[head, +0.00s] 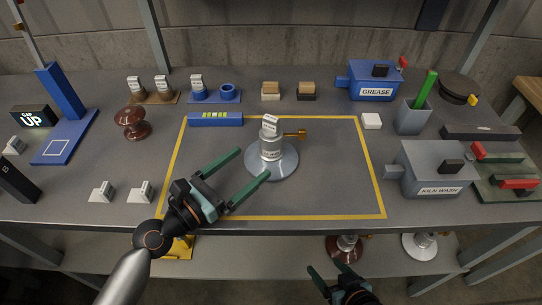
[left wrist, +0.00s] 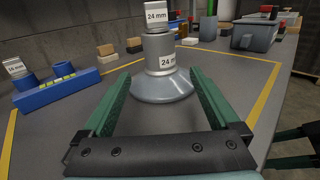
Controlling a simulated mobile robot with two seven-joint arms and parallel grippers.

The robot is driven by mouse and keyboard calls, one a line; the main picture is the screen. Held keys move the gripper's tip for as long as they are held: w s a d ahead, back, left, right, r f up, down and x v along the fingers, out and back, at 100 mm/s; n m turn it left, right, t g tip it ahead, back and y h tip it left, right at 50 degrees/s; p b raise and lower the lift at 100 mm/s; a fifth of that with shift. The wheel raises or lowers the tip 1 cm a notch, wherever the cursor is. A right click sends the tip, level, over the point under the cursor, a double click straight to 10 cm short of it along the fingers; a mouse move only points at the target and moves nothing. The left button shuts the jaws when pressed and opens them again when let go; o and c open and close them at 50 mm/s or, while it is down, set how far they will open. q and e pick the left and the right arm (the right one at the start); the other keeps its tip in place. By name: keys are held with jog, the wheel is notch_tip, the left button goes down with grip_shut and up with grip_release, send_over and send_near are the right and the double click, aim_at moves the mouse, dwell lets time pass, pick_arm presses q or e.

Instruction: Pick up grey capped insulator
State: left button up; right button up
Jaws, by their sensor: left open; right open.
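The grey capped insulator (head: 272,160) stands upright inside the yellow-outlined area of the table. It has a wide grey disc at its base, a paler cap and a labelled block on top; the labels read 24 mm in the left wrist view (left wrist: 162,85). My left gripper (head: 253,164) is open, with its green fingers pointing toward the insulator from the lower left. In the left wrist view the insulator sits ahead, between the lines of the two fingers, and they do not appear to grip it. My right gripper (head: 334,271) is open and empty below the table's front edge.
A brass piece (head: 295,135) juts right from behind the insulator. A brown insulator (head: 132,122) stands left, and the KILN WASH box (head: 432,172) stands right. More insulators (head: 344,248) sit on the lower shelf.

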aim_at(263, 153)
pick_arm(q)
jog(key=x, duration=0.6)
jog(key=shift+w+d, duration=0.2)
grip_shut()
jog(key=shift+r, duration=0.25)
dwell(0.5)
